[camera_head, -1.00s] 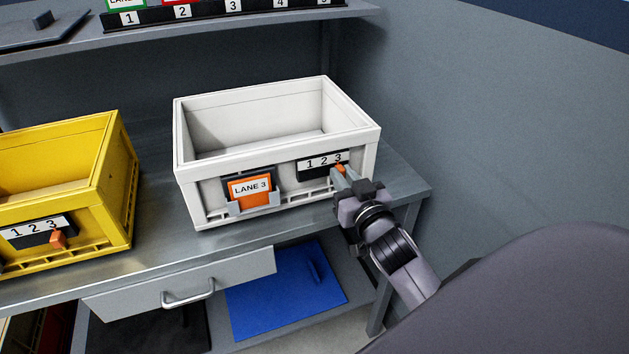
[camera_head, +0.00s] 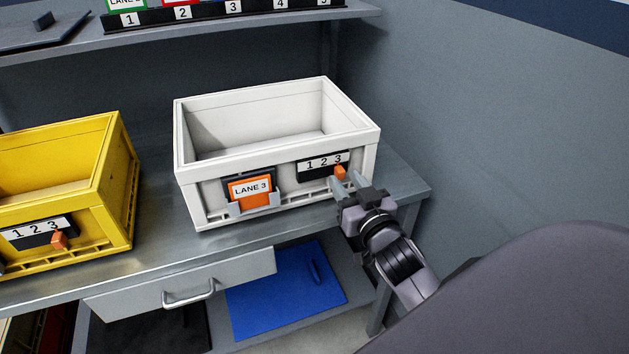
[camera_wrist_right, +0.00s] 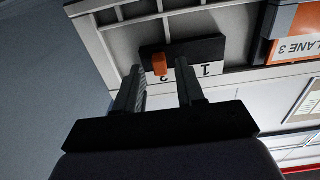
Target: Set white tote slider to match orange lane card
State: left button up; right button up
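The white tote (camera_head: 280,150) stands on the bench, with an orange card (camera_head: 250,190) reading LANE 3 in its front holder. To the card's right is a dark slider plate (camera_head: 306,171) with a strip marked 1 2 3. Its orange slider tab (camera_head: 340,172) sits below the 3; the tab also shows in the right wrist view (camera_wrist_right: 160,63). My right gripper (camera_head: 345,181) is open and empty just in front of the tab. In the right wrist view, its fingers (camera_wrist_right: 158,82) stand apart, one on each side of the tab. My left gripper is out of view.
A yellow tote (camera_head: 65,195) with its own 1 2 3 strip and orange tab (camera_head: 59,240) stands to the left. A shelf (camera_head: 250,24) with numbered cards runs above. A grey wall (camera_head: 500,130) is at right. A blue board (camera_head: 283,290) lies below the bench.

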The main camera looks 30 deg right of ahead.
jog(key=v, duration=0.5)
jog(key=shift+s+p, duration=0.1)
jog(key=shift+p, duration=0.25)
dwell(0.3)
jog(key=s+a+f+n+g+y, duration=0.2)
jog(key=s+a+f, duration=0.3)
jog(key=f, duration=0.5)
jog(key=s+a+f+n+g+y, duration=0.3)
jog(key=s+a+f+g+y, duration=0.1)
jog(key=a+f, duration=0.5)
jog(key=shift+s+a+f+g+y, duration=0.25)
jog(key=shift+s+f+g, duration=0.25)
jog(key=shift+s+f, duration=0.55)
jog(key=shift+s+d+r, duration=0.1)
jog(key=shift+s+r, duration=0.05)
jog(key=shift+r, duration=0.15)
dwell(0.7)
